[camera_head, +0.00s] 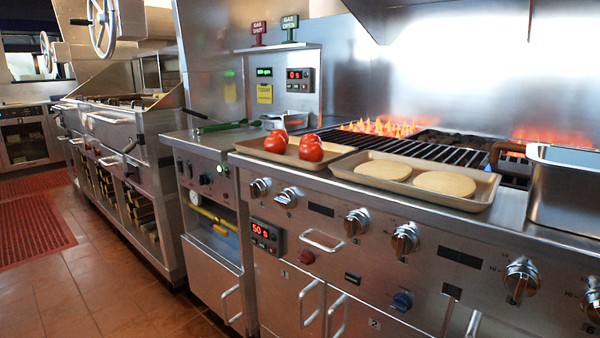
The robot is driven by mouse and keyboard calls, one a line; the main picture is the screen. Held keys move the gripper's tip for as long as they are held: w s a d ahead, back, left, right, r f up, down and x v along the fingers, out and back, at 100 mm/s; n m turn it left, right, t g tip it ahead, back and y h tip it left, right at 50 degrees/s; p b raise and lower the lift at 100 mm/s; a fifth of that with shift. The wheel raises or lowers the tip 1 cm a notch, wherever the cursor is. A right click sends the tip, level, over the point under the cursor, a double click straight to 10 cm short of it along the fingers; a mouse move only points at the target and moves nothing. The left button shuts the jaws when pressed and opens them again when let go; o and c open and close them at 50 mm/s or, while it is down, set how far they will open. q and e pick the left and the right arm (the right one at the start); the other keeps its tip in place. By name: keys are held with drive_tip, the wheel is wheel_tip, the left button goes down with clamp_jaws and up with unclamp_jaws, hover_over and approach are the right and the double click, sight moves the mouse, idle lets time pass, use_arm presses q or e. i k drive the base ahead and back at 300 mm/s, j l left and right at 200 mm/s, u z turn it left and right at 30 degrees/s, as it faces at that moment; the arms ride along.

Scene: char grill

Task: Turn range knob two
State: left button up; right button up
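A row of silver range knobs runs along the steel front of the grill range. From the left they are a first knob (260,188), a second knob (287,198), a third knob (356,222), a fourth knob (404,240), a large fifth knob (521,281) and a last knob (592,300) at the right edge. The fourth and fifth look brownish in part. No readable number marks any knob as two; the small labels are too small to read. Neither of my grippers is in view, and nothing touches the knobs.
Trays with red tomatoes (307,148) and flat round buns (445,184) sit above the knobs. A steel pan (565,185) stands at right near flames.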

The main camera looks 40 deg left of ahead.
sight(288, 199)
drive_tip(key=u, duration=1.3)
